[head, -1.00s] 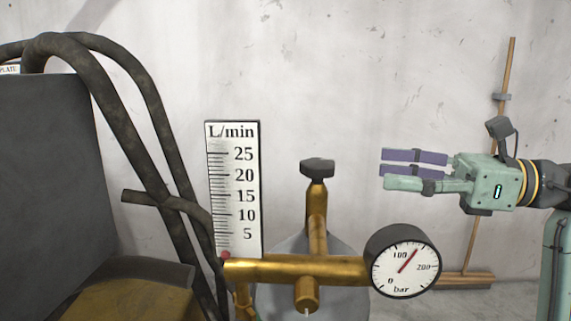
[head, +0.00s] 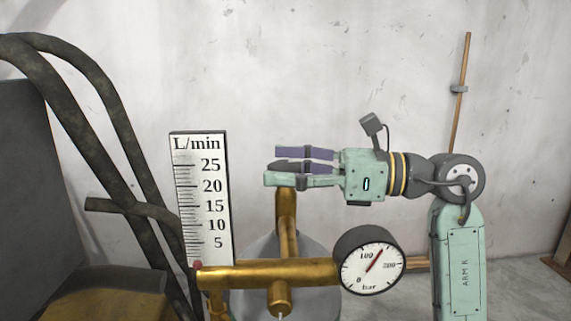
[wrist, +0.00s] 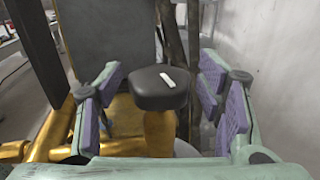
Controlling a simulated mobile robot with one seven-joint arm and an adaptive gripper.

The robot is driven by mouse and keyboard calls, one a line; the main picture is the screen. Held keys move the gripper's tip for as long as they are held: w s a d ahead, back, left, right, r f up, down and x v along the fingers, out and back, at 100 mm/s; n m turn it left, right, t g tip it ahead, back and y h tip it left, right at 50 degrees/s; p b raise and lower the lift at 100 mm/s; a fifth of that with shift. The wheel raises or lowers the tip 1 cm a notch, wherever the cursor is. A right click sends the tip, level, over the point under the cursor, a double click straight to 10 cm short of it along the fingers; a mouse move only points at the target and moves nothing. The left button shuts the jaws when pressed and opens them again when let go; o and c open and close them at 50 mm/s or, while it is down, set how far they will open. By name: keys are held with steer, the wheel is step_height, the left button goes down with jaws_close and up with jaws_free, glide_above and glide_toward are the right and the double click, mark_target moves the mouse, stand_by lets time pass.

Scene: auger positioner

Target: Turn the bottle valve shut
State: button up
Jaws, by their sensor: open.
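The bottle valve knob (wrist: 160,88) is a dark, rounded block with a white mark on top, on a brass stem (head: 286,212). In the wrist view it sits between the open fingers of my gripper (wrist: 165,100), with gaps visible on both sides. In the head view my gripper (head: 303,167) is level with the knob, and its fingers hide most of it. The purple pads show no clear contact with the knob. The grey bottle (head: 262,250) stands below, partly hidden behind the brass pipe (head: 250,274).
A round pressure gauge (head: 369,260) sits on the pipe's right end, its red needle past 100 bar. An L/min scale (head: 201,190) stands left of the stem, its red marker at the bottom. Dark hoses (head: 100,150) run at the left. A wooden broom (head: 461,90) leans on the wall.

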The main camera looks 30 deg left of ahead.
steer(key=shift+a, duration=0.1)
steer(key=shift+c, duration=0.5)
steer(key=c, duration=1)
steer(key=shift+f+t+b, duration=0.15)
steer(key=shift+t+b, duration=0.15)
steer(key=shift+b, duration=0.05)
steer(key=shift+f+m+t+y+b, duration=0.1)
steer(key=shift+m+t+y+b, duration=0.4)
steer(key=shift+m+t+b, duration=0.6)
steer(key=shift+r+m+t+y+b, duration=0.15)
steer(key=shift+m+t+b, duration=0.7)
steer(key=shift+t, duration=0.75)
steer(key=shift+r+m+t+y+b, duration=0.15)
steer(key=shift+m+t+b, duration=0.35)
steer(key=shift+m+t, duration=0.85)
steer(key=shift+f+t, duration=0.1)
steer(key=shift+t, duration=0.25)
steer(key=o, duration=1.1)
